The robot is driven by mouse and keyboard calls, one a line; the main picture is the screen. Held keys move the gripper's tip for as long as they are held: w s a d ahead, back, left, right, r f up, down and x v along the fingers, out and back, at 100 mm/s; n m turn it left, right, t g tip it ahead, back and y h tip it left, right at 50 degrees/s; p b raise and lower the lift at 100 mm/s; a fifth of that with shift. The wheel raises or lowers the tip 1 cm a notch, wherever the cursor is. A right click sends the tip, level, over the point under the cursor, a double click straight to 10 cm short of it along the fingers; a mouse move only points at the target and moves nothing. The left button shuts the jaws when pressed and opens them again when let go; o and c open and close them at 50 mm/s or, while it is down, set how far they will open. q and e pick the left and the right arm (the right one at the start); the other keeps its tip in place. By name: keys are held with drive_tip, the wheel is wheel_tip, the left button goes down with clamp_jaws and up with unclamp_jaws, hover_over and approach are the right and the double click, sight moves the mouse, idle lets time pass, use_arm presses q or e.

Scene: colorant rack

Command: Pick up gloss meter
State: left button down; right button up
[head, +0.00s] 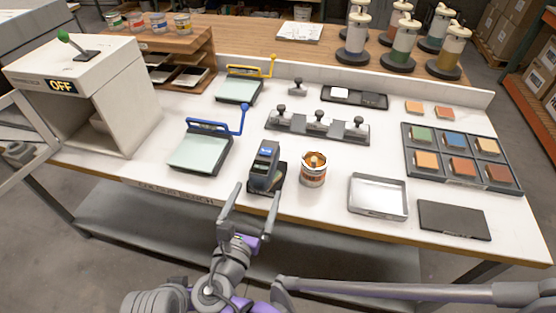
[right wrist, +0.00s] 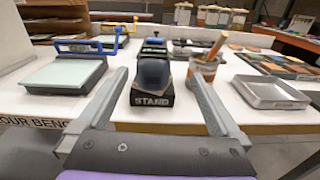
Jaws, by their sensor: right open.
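The gloss meter (head: 264,165) is a dark blue-grey device with a small lit screen. It rests upright on a black stand (head: 280,183) near the front edge of the white bench. In the right wrist view the gloss meter (right wrist: 152,72) is straight ahead, above the block marked STAND (right wrist: 152,100). My right gripper (head: 257,193) is open and empty, its two fingers spread at the front of the stand. In the right wrist view, the fingertips (right wrist: 158,74) appear on either side of the meter, with gaps between. My left gripper is not in view.
An orange-topped can (head: 313,175) stands close right of the meter. A blue-handled board (head: 200,150) lies to the left. A row of black-knobbed blocks (head: 318,128) is behind. A metal tray (head: 378,197) and dark plate (head: 453,220) are on the right.

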sight(259, 181)
drive_tip(key=shift+n+t, duration=0.3)
drive_tip(key=x, duration=0.4)
drive_tip(key=shift+w+a+r, duration=0.2)
drive_tip(key=shift+r, duration=0.1)
drive_tip(key=x, duration=0.7)
drive_tip(key=shift+w+a+f+p, duration=0.15)
drive_tip(key=shift+a+p, duration=0.05)
drive_tip(key=shift+p, duration=0.15)
clamp_jaws()
